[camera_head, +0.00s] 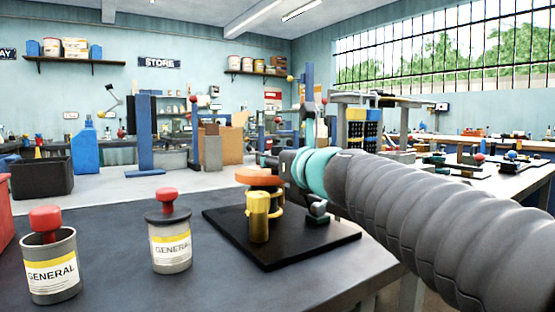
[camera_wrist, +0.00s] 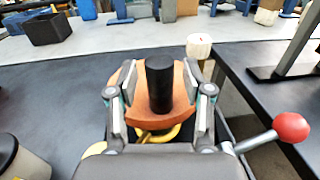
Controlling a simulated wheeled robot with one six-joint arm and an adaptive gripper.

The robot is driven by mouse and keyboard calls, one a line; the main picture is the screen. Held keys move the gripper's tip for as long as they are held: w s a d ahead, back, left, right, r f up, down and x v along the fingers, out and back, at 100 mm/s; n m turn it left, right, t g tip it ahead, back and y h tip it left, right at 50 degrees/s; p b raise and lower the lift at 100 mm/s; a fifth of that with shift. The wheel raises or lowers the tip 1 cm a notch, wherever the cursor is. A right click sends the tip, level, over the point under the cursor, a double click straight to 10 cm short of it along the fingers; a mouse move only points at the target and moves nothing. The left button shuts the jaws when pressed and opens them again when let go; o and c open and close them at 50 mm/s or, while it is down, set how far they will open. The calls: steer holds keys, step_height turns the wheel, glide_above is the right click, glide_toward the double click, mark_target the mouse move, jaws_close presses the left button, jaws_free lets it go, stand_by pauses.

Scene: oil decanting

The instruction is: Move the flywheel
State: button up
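The flywheel (camera_head: 258,176), as I take it, is an orange disc on top of a yellow fixture (camera_head: 260,215) on a black base plate (camera_head: 335,232). In the wrist view the orange disc (camera_wrist: 150,121) lies ahead of my gripper (camera_wrist: 160,75), with a black upright cylinder (camera_wrist: 160,84) at its middle. My gripper's two fingers are spread, one on each side of the cylinder, with gaps to it. They overlap the disc's left and right edges in the picture; I cannot tell whether they touch it. In the head view my gripper reaches the disc from the right.
Two grey GENERAL cans (camera_head: 52,278) (camera_head: 171,255) with red knobs stand left on the dark table (camera_head: 120,240). A lever with a red ball (camera_wrist: 291,127) sticks out at right in the wrist view. A dark crate (camera_head: 42,177) stands beyond. The table between cans and plate is clear.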

jaws_close()
steer(key=shift+d, duration=0.1)
